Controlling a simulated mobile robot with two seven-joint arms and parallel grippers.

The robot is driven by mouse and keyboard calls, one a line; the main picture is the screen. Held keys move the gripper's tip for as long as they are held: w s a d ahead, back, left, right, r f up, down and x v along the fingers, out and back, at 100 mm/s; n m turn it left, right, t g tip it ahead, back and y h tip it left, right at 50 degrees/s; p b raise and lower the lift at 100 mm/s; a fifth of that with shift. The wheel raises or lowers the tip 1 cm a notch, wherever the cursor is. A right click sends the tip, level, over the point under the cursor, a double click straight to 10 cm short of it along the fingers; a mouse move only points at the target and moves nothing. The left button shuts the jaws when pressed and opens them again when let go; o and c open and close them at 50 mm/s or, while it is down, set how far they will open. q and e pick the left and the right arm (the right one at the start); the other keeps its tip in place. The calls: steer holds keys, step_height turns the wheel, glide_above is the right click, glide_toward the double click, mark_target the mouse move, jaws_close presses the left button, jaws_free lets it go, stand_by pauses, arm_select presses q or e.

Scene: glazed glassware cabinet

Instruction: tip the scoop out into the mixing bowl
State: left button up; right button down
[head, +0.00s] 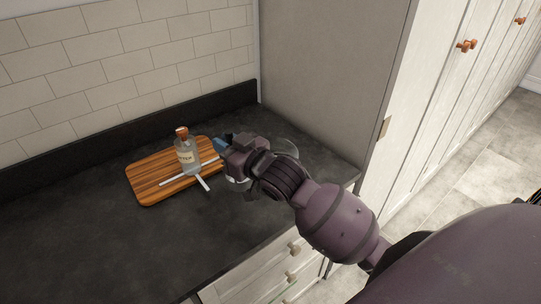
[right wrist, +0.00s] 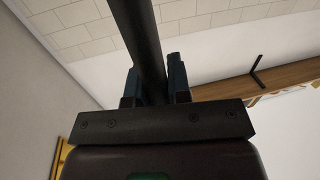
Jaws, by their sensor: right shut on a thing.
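My right gripper (head: 224,143) is over the back right of the dark counter, beside the cutting board. In the right wrist view its two blue-grey fingers (right wrist: 155,85) are shut on a dark, round handle (right wrist: 137,30), which I take to be the scoop's. The handle runs up and away out of the picture. The scoop's head does not show clearly in either view, so I cannot tell what is in it. A clear, rounded glass rim, likely the mixing bowl (head: 286,147), shows behind my right wrist. Most of it is hidden. My left gripper is out of view.
A striped wooden board (head: 150,190) lies on the counter (head: 100,245). A labelled bottle with a copper-coloured stopper (head: 187,153) stands on it, near thin white sticks (head: 178,178). A tall cabinet side (head: 325,75) bounds the right. The front left counter is clear.

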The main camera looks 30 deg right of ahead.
mark_target(230, 132)
steer(key=shift+a+r+p, duration=0.2)
steer(key=shift+r+p, duration=0.9)
steer(key=shift+r, duration=1.2)
